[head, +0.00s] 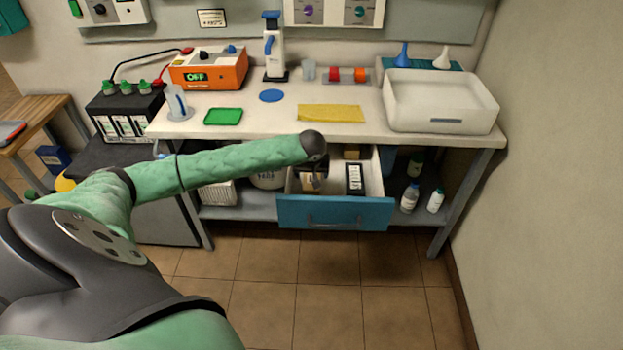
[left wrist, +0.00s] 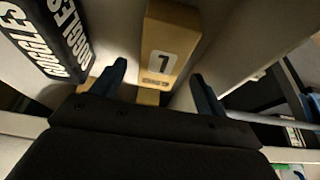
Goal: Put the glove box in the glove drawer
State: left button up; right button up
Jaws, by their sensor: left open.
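The drawer (head: 335,213) under the bench is pulled open, with a teal front and pale inside walls. My left gripper (head: 312,180) is down at the left part of the drawer, open. In the left wrist view, a tan box (left wrist: 172,28), which looks like the glove box, sits between and beyond the open fingers (left wrist: 160,72). Its white label carries a mark like a 7 or an upside-down L. I cannot tell whether the box touches the drawer floor. My arm partly hides it in the head view. My right gripper is not in view.
A black goggles box (left wrist: 48,38) is beside the tan box; in the head view it (head: 355,181) lies right of my gripper. Another tan item (head: 351,152) is at the drawer's back. White bottles (head: 409,196) stand on the shelf at right. The floor in front is clear.

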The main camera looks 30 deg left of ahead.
pick_arm(q)
jog(key=b+v, duration=0.1)
jog(key=v, duration=0.9)
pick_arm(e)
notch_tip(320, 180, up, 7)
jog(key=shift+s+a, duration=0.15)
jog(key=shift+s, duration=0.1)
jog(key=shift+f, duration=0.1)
